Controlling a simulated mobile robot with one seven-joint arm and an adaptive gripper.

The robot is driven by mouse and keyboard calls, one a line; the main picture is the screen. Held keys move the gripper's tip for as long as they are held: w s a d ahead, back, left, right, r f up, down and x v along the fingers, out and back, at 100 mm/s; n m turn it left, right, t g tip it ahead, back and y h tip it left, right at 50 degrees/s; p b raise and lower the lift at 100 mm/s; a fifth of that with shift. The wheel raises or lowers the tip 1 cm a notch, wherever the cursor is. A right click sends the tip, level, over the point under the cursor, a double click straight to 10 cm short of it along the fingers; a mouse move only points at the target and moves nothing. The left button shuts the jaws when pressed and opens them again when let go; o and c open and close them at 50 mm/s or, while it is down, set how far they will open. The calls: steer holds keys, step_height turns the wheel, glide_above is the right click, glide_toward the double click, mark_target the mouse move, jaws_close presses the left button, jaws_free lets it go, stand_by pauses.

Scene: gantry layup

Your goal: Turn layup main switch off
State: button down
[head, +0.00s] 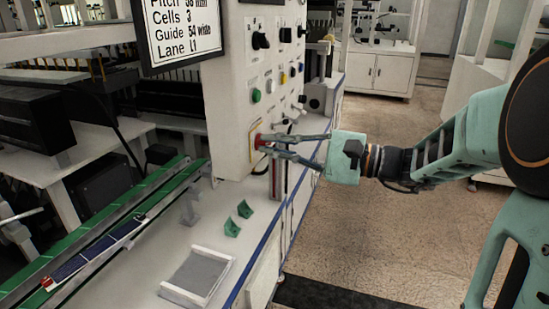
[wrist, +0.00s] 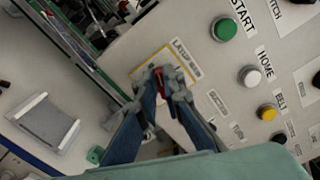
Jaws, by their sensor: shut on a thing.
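The layup main switch (head: 260,141) is a red handle on a yellow-edged plate, low on the left side of the white control panel (head: 230,100). It also shows in the wrist view as a red knob (wrist: 159,76) on its yellow-bordered plate. My gripper (head: 270,144) reaches in from the right, and its two fingers are closed on the red handle. In the wrist view the fingertips (wrist: 162,88) sit on either side of the handle and hide part of it. The handle's exact angle is hard to tell.
A green START button (wrist: 226,28), a white button (wrist: 249,76) and a yellow button (wrist: 267,112) sit near my gripper on the panel. A grey tray (head: 198,270) and small green brackets (head: 244,209) lie on the bench below. The floor to the right is clear.

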steer(key=shift+f+n+b, duration=0.15)
steer(key=shift+n+b, duration=1)
steer(key=shift+b, duration=0.2)
steer(key=shift+f+n+b, duration=0.15)
steer(key=shift+n+b, duration=1)
steer(key=shift+b, duration=0.2)
steer(key=c, duration=2.1)
jaws_free()
steer(key=shift+r, duration=0.1)
steer(key=v, duration=1.2)
